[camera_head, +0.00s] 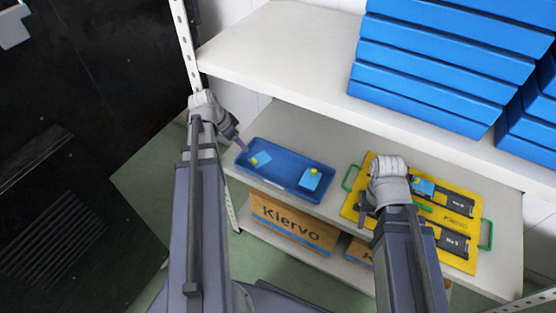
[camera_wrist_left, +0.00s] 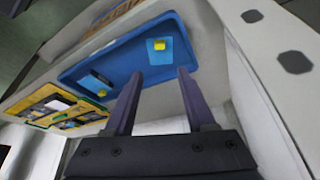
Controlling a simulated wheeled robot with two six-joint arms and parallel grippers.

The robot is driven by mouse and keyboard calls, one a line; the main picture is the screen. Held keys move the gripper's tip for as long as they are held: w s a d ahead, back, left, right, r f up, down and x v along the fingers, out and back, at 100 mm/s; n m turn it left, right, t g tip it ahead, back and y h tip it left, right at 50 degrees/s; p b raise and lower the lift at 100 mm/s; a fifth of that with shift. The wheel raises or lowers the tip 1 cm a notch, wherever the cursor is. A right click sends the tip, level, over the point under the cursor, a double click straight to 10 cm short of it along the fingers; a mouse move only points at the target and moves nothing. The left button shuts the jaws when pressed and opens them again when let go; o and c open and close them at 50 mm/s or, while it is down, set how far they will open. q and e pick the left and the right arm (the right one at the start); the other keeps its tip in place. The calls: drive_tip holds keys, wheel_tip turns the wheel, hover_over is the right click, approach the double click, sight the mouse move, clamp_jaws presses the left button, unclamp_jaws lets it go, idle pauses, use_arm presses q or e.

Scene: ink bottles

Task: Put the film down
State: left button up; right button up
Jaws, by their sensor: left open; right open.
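I cannot make out a film in either view. My left gripper (camera_head: 240,143) is open and empty at the left end of the blue tray (camera_head: 282,187). In the left wrist view its two fingers (camera_wrist_left: 158,76) stand apart, pointing toward the tray (camera_wrist_left: 128,62). One blue ink bottle with a yellow cap (camera_head: 263,160) lies in the tray's left part, another (camera_head: 311,179) in its right part. My right gripper (camera_head: 367,207) is open by the left side of the yellow board (camera_head: 460,263). My right wrist partly hides the board. A blue bottle (camera_head: 423,187) is on the board.
The board has green handles (camera_head: 486,234) and dark numbered parts (camera_head: 457,242). A white upper shelf (camera_head: 290,45) with stacked blue trays (camera_head: 440,65) overhangs the back. Cardboard boxes (camera_head: 295,225) stand on the shelf below. A white post (camera_head: 187,45) is close to my left arm.

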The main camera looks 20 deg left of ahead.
use_arm(q)
drive_tip(key=s+d+g+y, duration=0.1)
drive_tip(key=s+d, duration=0.2)
drive_tip(key=d, duration=0.8)
drive_tip(key=s+d+f+n+g+y, duration=0.1)
drive_tip(key=s+d, duration=0.2)
drive_tip(key=d, duration=0.9)
drive_tip(key=s+d+g+y, duration=0.1)
drive_tip(key=s+d+g, duration=0.1)
drive_tip(key=d, duration=0.9)
drive_tip(key=shift+s+d+f+n, duration=0.15)
drive_tip(key=shift+s+f+n, duration=0.15)
drive_tip(key=shift+s, duration=0.55)
drive_tip(key=shift+s, duration=0.1)
